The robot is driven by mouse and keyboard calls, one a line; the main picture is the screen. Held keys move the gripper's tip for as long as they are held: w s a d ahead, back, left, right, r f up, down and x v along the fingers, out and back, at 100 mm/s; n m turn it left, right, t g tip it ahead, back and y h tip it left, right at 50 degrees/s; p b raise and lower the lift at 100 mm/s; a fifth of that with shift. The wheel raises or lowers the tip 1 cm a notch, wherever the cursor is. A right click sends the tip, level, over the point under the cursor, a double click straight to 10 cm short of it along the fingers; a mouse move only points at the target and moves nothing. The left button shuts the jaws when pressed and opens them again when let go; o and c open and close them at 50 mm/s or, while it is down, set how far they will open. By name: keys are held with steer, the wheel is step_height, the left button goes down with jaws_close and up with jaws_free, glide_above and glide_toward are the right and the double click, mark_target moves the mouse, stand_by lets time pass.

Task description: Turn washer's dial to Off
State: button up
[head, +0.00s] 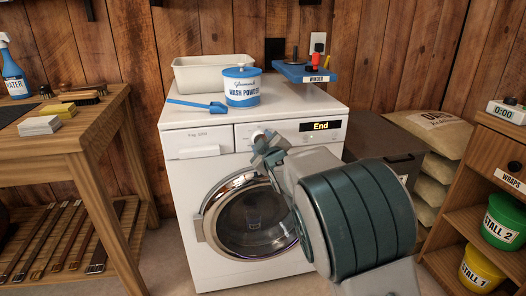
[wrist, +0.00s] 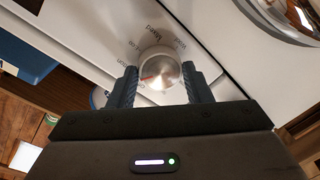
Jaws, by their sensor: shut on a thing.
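The white washer (head: 185,240) stands in the middle of the head view, its display (head: 320,126) reading "End". Its round silver dial (wrist: 161,66) sits on the front panel, with a red pointer mark toward the left in the wrist view. Printed labels ring the dial; they are tilted and partly hidden, and I cannot make out "Off". My gripper (wrist: 160,76) has one finger on each side of the dial and is shut on it. In the head view my gripper (head: 266,148) covers much of the dial area.
A white bin (head: 205,72), a wash powder tub (head: 242,90) and a blue scoop (head: 200,105) stand on the washer top. The round door (head: 212,215) is below the panel. A wooden bench (head: 95,150) is left; a dark box (head: 380,155) and shelf (head: 480,150) are right.

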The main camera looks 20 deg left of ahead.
steer(key=shift+a+n+h+b, duration=0.1)
steer(key=shift+n+h+b, duration=0.2)
steer(key=shift+n+b, duration=2.4)
steer(key=shift+r+n, duration=0.1)
steer(key=shift+n, duration=0.2)
steer(key=o, duration=1)
steer(key=shift+t, duration=0.3)
steer(key=p+v, duration=0.3)
steer(key=v, duration=1.1)
steer(key=shift+p, duration=0.35)
